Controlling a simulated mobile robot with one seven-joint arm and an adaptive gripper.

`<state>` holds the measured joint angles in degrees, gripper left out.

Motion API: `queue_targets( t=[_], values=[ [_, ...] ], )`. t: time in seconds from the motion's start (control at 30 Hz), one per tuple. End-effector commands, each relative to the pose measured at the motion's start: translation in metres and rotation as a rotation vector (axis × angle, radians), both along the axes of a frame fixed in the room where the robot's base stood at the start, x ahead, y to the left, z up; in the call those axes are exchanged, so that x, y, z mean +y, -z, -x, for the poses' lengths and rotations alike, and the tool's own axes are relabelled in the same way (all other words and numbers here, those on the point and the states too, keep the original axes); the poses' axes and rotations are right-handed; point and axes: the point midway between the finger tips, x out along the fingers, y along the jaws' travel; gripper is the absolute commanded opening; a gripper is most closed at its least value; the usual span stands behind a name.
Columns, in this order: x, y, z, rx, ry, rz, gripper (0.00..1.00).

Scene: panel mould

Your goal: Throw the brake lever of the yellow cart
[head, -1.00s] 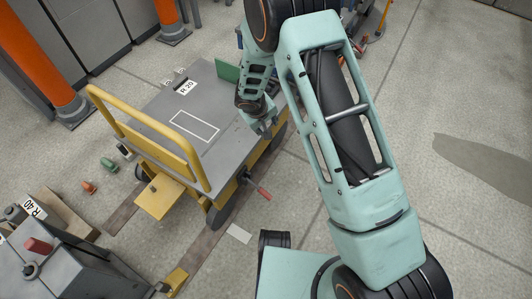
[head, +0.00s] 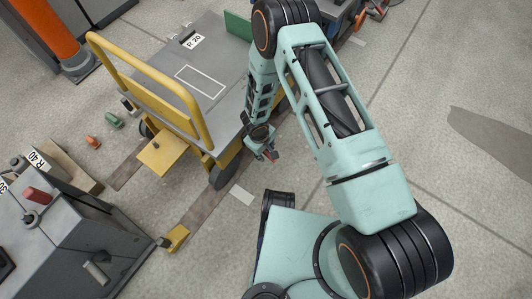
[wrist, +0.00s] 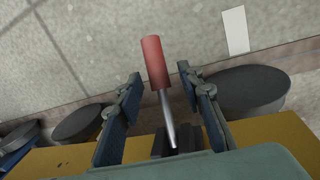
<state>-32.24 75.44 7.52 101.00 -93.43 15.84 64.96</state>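The yellow cart (head: 207,125) stands left of my arm in the head view, with a grey deck and a yellow push handle. Its brake lever has a red grip (wrist: 154,62) on a thin metal shaft (wrist: 168,118) in the wrist view. In the head view only a bit of red (head: 271,155) shows at my gripper (head: 262,153), low beside the cart's side. In the wrist view my gripper (wrist: 160,74) is open. The lever lies between its two fingers, with a visible gap on each side. The lever's base is partly hidden.
A grey machine (head: 85,235) with a red knob stands at the lower left. An orange post (head: 48,32) is at the upper left. Small green and orange pieces (head: 93,142) lie on the floor behind the cart. The floor at the right is clear.

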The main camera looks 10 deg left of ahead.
Motion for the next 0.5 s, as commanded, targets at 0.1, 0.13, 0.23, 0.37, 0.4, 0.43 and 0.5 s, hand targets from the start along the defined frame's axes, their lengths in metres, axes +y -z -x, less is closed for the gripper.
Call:
queue_targets(
  t=[0.1,0.13,0.23,0.37,0.4,0.43,0.5],
  values=[
    [-0.001,0.0115,-0.0016,0.0,0.0,0.0,0.34],
    [-0.001,0.0126,-0.0019,0.0,0.0,0.0,0.34],
    [-0.0012,0.0145,-0.0025,0.0,0.0,0.0,0.34],
    [-0.0013,0.0143,-0.0026,-0.001,0.0,0.0,0.34],
    [-0.0013,0.0142,-0.0025,-0.001,0.0,0.0,0.34],
    [-0.0013,0.0142,-0.0025,-0.001,0.0,0.0,0.34],
    [-0.0012,0.0141,-0.0025,-0.001,0.0,0.0,0.29]
  ],
)
